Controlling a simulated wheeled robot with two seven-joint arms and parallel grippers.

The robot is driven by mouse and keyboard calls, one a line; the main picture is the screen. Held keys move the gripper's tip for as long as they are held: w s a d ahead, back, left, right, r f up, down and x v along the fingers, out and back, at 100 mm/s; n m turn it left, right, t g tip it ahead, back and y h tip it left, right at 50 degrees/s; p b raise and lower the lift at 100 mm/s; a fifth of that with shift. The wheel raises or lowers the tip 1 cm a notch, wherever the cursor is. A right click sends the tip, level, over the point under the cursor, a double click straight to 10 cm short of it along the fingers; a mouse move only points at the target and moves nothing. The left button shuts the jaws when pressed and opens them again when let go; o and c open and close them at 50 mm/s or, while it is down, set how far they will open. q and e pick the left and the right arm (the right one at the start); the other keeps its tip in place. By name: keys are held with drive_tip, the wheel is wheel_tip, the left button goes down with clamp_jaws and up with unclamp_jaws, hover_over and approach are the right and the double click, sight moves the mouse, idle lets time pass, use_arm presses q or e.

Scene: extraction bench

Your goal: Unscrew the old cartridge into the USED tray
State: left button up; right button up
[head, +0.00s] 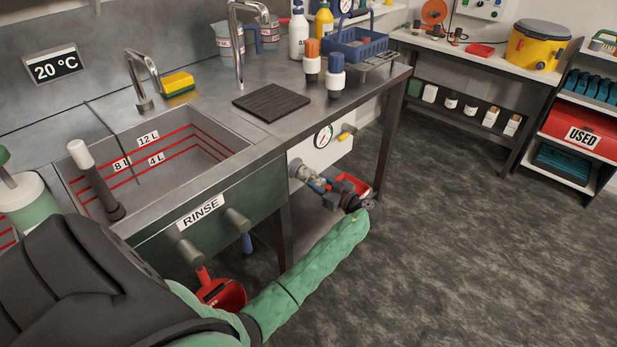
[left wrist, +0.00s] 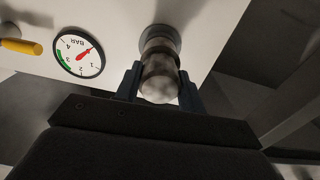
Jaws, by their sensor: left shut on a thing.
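The old cartridge (head: 310,174) is a worn silvery cylinder. It sticks out of the white panel under the bench's right end, and its base meets a round fitting on the panel in the left wrist view (left wrist: 159,62). My left gripper (head: 320,184) is at the cartridge, its blue fingers on either side and shut on it in the left wrist view (left wrist: 158,88). I cannot tell whether the thread is loose. The red USED tray (head: 568,122) sits on the shelf rack at the far right. My right gripper is not in view.
A pressure gauge (head: 323,137) and yellow lever (head: 347,132) sit above the cartridge. A table leg (head: 392,140) stands right of the panel. The floor (head: 470,240) is clear towards the rack.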

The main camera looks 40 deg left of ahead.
use_arm(q)
drive_tip(key=shift+s+d+b, duration=0.2)
drive_tip(key=shift+d+b, duration=0.5)
drive_tip(key=shift+d, duration=2.25)
